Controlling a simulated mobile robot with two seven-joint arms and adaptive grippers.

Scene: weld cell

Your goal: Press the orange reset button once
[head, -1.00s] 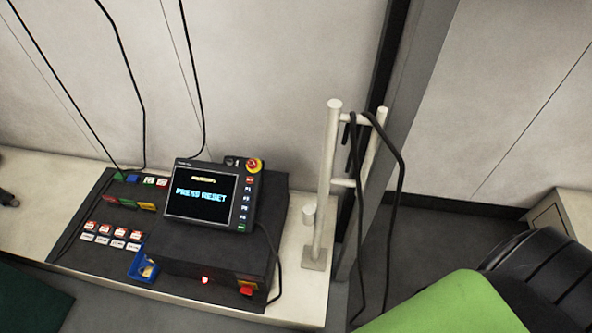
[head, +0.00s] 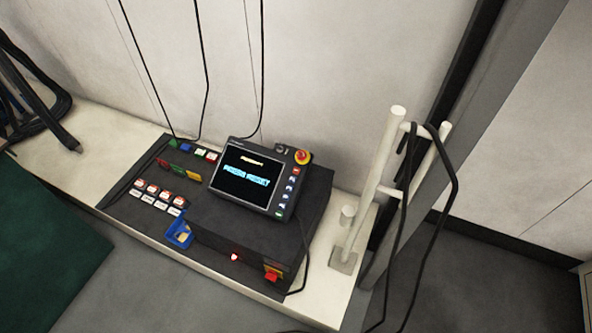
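A black control box (head: 230,222) sits on the pale bench, with a tilted pendant screen (head: 247,178) on top of it. The screen shows cyan lettering that appears to read PRESS RESET. An orange-red button (head: 271,277) is on the front face of the box, near its right end, under a small yellowish label. A small lit red lamp (head: 234,257) is to its left on the same face. Nothing touches the button. Neither of my grippers is in view.
A red emergency stop (head: 302,157) is at the screen's top right corner. A white post stand (head: 376,190) with a hanging black cable stands to the right. Floor in front is clear.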

